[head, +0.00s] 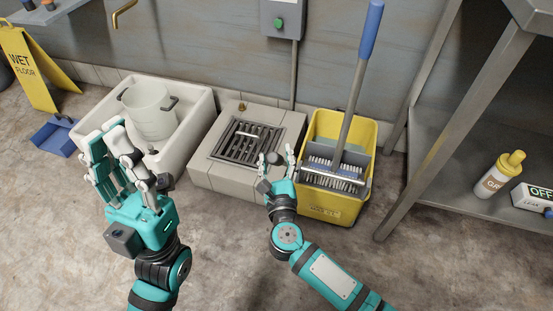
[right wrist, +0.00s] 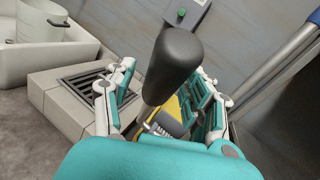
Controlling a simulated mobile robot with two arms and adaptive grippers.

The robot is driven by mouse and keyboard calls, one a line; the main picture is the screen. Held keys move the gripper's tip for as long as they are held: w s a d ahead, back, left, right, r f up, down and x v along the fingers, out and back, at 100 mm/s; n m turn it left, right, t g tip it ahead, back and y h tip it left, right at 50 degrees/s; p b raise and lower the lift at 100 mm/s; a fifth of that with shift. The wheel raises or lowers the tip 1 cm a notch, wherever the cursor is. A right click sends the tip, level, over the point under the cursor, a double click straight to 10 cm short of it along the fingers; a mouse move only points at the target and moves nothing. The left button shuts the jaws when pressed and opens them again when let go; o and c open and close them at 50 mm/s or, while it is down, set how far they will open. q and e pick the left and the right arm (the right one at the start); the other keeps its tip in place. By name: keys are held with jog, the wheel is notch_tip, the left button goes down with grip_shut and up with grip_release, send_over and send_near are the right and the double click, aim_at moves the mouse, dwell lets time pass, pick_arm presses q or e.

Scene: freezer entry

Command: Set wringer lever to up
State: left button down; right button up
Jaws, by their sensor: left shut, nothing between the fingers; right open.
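The wringer lever has a black rounded grip (right wrist: 172,62) on a grey shaft. In the right wrist view it stands between the fingers of my right gripper (head: 276,157), which is open around it; I cannot tell whether they touch. In the head view the lever's grip is hard to make out behind those fingers. The wringer (head: 335,172) sits on the yellow mop bucket (head: 325,207), just right of my right gripper. My left gripper (head: 113,130) is shut and empty in front of the white sink.
A blue-topped mop handle (head: 357,90) leans up from the bucket. A floor drain grate (head: 249,142) in a raised block lies left of it. A white sink (head: 195,125) holds a pot (head: 150,112). A metal table leg (head: 410,195) stands close on the right.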

grip_shut()
dwell(0.5)
